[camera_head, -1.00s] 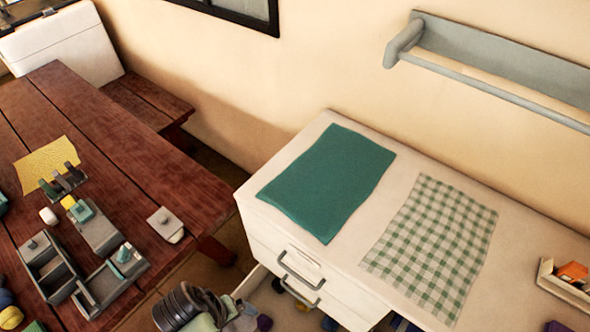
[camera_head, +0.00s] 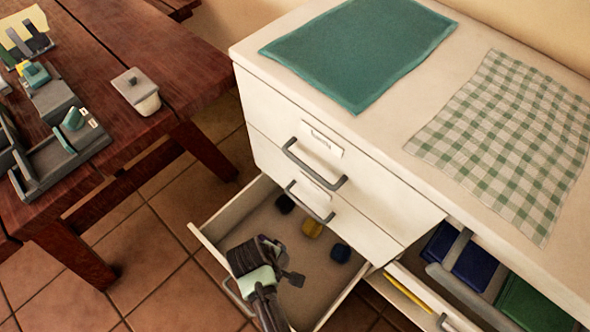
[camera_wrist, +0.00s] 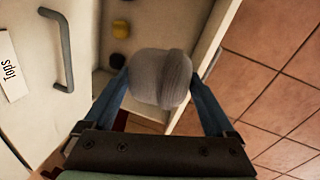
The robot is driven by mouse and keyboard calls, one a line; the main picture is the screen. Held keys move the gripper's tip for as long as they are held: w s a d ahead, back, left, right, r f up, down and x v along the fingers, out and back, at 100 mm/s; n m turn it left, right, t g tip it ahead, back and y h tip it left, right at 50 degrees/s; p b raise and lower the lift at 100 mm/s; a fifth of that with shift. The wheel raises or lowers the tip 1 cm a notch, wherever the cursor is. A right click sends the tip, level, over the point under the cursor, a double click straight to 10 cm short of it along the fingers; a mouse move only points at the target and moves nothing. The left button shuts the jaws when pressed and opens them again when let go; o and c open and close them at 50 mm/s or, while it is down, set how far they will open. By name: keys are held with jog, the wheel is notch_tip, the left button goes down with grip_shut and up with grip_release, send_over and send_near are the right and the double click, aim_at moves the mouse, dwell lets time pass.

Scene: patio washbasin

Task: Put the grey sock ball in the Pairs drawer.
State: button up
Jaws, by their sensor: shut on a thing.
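The grey sock ball (camera_wrist: 160,78) is between the two fingers of my gripper (camera_wrist: 165,88) in the wrist view; the fingers are shut on it. In the head view my gripper (camera_head: 283,277) is over an open lower drawer (camera_head: 208,243), and the ball cannot be made out there. In the wrist view the ball is above the drawer (camera_wrist: 205,40), near its front wall. Inside lie a yellow sock ball (camera_head: 312,228) and dark ones (camera_head: 285,203) along the back. The open drawer's own label cannot be read.
Shut drawers (camera_head: 300,145) with handles are above the open one; one label (camera_wrist: 11,65) reads "Tops". Another open drawer (camera_head: 410,290) at right holds folded blue and green cloths. A wooden table (camera_head: 150,50) stands left. A teal mat (camera_head: 360,50) and checked cloth (camera_head: 505,140) lie on top.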

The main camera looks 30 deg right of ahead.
jog(key=d+f+n+b, duration=0.2)
jog(key=f+b, duration=0.9)
jog(key=f, duration=0.2)
jog(key=d+f+n+b, duration=0.2)
jog(key=f+b, duration=1)
jog(key=f, duration=0.1)
jog(key=d+f+n+t+y+b, duration=0.1)
jog(key=d+f+n+b, duration=0.1)
jog(key=f+b, duration=0.9)
notch_tip(320, 180, down, 2)
jog(key=shift+s+d+f+n+b, duration=0.15)
jog(key=shift+n+b, duration=0.25)
jog(key=shift+n, duration=0.1)
jog(key=shift+f, duration=0.15)
jog(key=o, duration=1)
jog(key=shift+o, duration=0.2)
jog(key=p+v, duration=0.8)
jog(key=v, duration=0.4)
